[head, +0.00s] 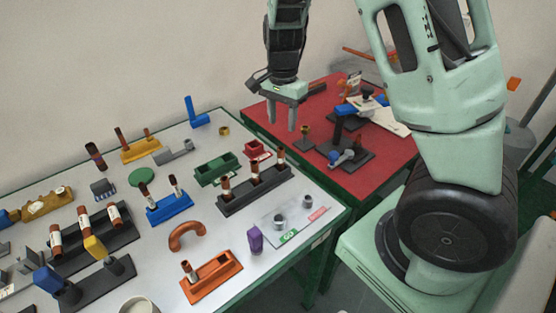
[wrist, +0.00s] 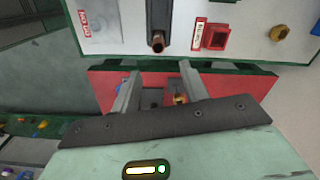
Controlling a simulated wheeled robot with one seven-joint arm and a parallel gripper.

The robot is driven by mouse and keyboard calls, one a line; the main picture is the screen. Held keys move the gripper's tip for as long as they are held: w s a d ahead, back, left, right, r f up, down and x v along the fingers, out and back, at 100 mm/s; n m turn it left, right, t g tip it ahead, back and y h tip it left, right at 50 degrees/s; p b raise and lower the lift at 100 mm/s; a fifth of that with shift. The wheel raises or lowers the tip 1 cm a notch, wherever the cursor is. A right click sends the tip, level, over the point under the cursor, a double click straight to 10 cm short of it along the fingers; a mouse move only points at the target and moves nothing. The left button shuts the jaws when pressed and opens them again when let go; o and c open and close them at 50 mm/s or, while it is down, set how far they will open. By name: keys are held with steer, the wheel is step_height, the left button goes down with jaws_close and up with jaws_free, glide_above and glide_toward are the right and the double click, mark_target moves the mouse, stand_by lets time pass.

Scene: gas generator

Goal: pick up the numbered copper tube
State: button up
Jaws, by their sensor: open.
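Several copper tubes with pale labels stand in holders on the white-topped table. Some are in a dark grey rack (head: 240,199), others in a blue rack (head: 170,209), an orange holder (head: 215,283), a yellow holder (head: 141,152) and a dark rack at the left (head: 108,232). Their numbers are too small to read. My gripper (head: 283,121) is open and empty, pointing down above the left part of the red table. In the wrist view its fingers (wrist: 158,84) are apart, and a copper tube end (wrist: 157,42) shows in a dark holder beyond them.
The red table (head: 385,152) holds grey stands, a blue-handled part (head: 345,109) and a pale board. On the white table are a green box (head: 215,172), a small red box (head: 257,151), a curved copper pipe (head: 186,237) and a purple block (head: 254,239).

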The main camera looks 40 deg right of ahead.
mark_target(281, 157)
step_height(281, 157, down, 8)
steer(key=shift+r, duration=0.2)
steer(key=shift+s+a+f, duration=0.1)
steer(key=shift+a+f, duration=0.05)
steer(key=shift+f, duration=1.25)
steer(key=shift+s+a+f, duration=0.1)
steer(key=shift+f, duration=1.3)
steer(key=c, duration=0.9)
